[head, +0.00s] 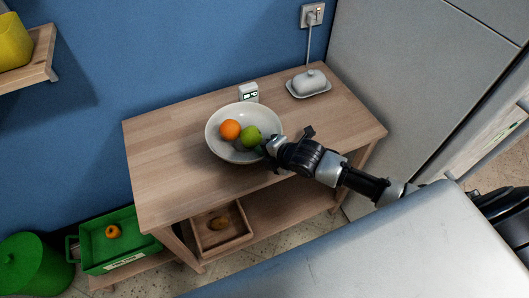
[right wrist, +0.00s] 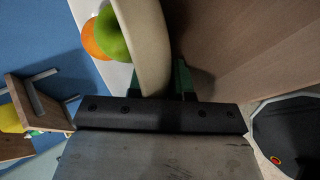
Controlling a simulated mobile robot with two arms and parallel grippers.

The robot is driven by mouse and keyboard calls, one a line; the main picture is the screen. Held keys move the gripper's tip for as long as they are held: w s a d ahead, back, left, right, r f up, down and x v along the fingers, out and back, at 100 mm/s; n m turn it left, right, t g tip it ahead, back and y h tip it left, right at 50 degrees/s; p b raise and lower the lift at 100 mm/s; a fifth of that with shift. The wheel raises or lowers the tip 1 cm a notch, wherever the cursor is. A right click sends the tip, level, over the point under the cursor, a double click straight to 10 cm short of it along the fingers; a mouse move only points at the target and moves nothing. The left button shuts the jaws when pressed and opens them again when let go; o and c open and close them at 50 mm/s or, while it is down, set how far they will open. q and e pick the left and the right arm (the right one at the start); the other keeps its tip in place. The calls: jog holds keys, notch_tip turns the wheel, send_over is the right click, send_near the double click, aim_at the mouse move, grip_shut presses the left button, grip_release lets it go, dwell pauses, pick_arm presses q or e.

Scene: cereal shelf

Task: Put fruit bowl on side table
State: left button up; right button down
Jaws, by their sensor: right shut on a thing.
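The fruit bowl (head: 217,144) is a pale round bowl holding an orange (head: 230,129) and a green apple (head: 250,135). It is at the wooden side table (head: 165,165), over the middle of its top; I cannot tell if its base touches the wood. My right gripper (head: 270,148) is shut on the bowl's right rim. In the right wrist view the bowl's wall (right wrist: 146,40) runs between the fingers, with the green apple (right wrist: 112,35) and orange (right wrist: 95,40) inside. My left gripper is not in view.
A small white device (head: 248,92) stands behind the bowl, and a white butter dish (head: 309,83) is at the back right. A lower shelf holds a wooden tray (head: 238,234). A green crate (head: 98,250) is at the left. The tabletop's left part is clear.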

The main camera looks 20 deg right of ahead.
jog(key=shift+w, duration=0.1)
jog(key=shift+f, duration=0.2)
jog(key=c, duration=1)
grip_release()
jog(key=shift+f, duration=0.15)
jog(key=shift+c, duration=0.2)
jog(key=shift+s+d+r, duration=0.1)
jog(key=shift+s+r, duration=0.2)
jog(key=v, duration=1.1)
jog(key=shift+s+r+p, duration=0.15)
jog(key=shift+s+p, duration=0.05)
jog(key=shift+p, duration=0.1)
